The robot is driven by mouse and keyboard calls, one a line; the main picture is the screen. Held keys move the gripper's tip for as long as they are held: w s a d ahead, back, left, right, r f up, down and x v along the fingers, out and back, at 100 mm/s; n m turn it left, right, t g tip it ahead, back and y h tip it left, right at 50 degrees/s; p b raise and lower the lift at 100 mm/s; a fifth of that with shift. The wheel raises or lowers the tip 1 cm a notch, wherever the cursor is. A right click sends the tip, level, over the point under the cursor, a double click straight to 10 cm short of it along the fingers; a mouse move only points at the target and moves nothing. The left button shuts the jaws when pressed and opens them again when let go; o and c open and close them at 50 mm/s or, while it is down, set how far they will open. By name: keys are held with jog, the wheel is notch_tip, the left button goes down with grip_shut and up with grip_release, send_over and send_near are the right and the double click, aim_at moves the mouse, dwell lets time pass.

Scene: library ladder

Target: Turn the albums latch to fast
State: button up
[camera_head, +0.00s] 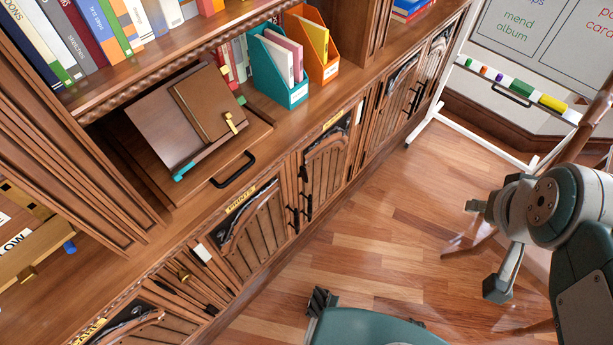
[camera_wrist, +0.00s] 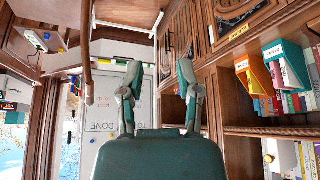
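A row of wooden cabinet doors runs under the shelf, with small yellow label plates such as the middle one (camera_head: 240,198) and the one further along (camera_head: 333,121). Their lettering is too small to read surely, so I cannot tell which door is albums. A small dark latch-like piece (camera_head: 304,174) sits between two doors, above black handles (camera_head: 294,217); its setting is unclear. My gripper (camera_head: 488,248) is at the right over the floor, apart from the doors. In the wrist view my gripper (camera_wrist: 160,75) has its two fingers spread with nothing between them.
A writing slope with a brown book (camera_head: 205,100) stands on the counter, near teal (camera_head: 277,72) and orange (camera_head: 312,45) file holders. A whiteboard on a white stand (camera_head: 432,108) is at upper right. The wooden floor (camera_head: 400,215) before the doors is open.

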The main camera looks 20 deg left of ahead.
jog(key=w+a+f+n+t, duration=0.1)
jog(key=w+f+n+t, duration=0.1)
jog(key=w, duration=0.9)
jog(key=w+a+f+n+t, duration=0.1)
jog(key=w+f+n, duration=0.1)
jog(key=w, duration=0.9)
jog(key=w+a+f+n+t+y, duration=0.2)
jog(key=w+a+f+n+y, duration=0.3)
jog(key=w+a+f, duration=0.55)
jog(key=n+g+y, duration=0.4)
jog(key=n+y, duration=0.2)
jog(key=y, duration=0.6)
send_near(307, 178)
jog(key=x, duration=1.1)
